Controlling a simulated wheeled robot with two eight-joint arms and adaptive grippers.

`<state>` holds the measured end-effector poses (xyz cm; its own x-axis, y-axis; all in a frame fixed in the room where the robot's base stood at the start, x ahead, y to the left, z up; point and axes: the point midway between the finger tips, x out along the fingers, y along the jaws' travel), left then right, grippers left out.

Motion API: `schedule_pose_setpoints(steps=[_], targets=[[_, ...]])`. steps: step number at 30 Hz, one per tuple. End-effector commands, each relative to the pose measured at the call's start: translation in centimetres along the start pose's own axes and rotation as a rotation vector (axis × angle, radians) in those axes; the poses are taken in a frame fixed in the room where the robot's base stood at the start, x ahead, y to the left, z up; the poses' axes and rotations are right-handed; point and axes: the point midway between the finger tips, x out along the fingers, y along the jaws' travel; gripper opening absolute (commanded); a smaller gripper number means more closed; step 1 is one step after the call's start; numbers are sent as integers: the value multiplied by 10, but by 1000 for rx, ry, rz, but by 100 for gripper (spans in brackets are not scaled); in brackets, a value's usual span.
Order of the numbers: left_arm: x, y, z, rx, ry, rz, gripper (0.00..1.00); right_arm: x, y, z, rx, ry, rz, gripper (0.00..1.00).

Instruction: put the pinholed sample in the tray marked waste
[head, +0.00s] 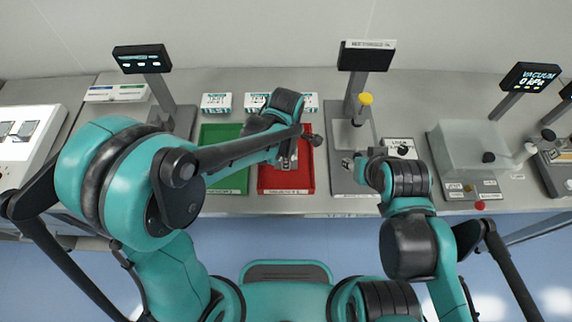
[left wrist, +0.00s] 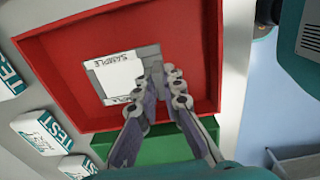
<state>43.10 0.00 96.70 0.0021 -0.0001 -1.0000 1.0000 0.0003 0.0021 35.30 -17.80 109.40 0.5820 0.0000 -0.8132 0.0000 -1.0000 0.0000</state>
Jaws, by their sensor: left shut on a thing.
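The red tray (head: 265,181) sits on the bench, with a front label too small to read. It fills much of the left wrist view (left wrist: 205,60). My left gripper (head: 287,160) is over this tray, its fingers (left wrist: 160,78) close together and shut on a white square sample. The sample (left wrist: 108,78), printed SAMPLE, lies within the tray's outline; I cannot tell whether it touches the floor. No pinholes can be made out. The green tray (head: 228,180) is just left of the red one. My right gripper (head: 354,164) is by the grey stand; its fingers are too small to judge.
Several white TEST boxes (head: 216,103) stand behind the trays. A grey stand (head: 343,183) with a yellow-topped part (head: 365,99) is right of the red tray. Further right are a clear chamber (head: 465,148) and a VACUUM display (head: 530,77).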

Motion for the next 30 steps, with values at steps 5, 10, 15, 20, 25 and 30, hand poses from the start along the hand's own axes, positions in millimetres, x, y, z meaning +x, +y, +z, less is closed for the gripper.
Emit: schedule_pose_setpoints(steps=[5, 10, 15, 20, 25, 30], targets=[[22, 0, 0, 0, 0, 0, 0, 7, 0, 5, 0, 0, 0, 40], [20, 0, 0, 0, 0, 0, 0, 6, 0, 4, 0, 0, 0, 40], [25, 0, 0, 0, 0, 0, 0, 10, 0, 7, 0, 0, 0, 40], [24, 0, 0, 0, 0, 0, 28, 9, 0, 6, 0, 0, 0, 40], [24, 0, 0, 0, 0, 0, 28, 9, 0, 6, 0, 0, 0, 40], [17, 0, 0, 0, 0, 0, 28, 4, 0, 3, 0, 0, 0, 40]])
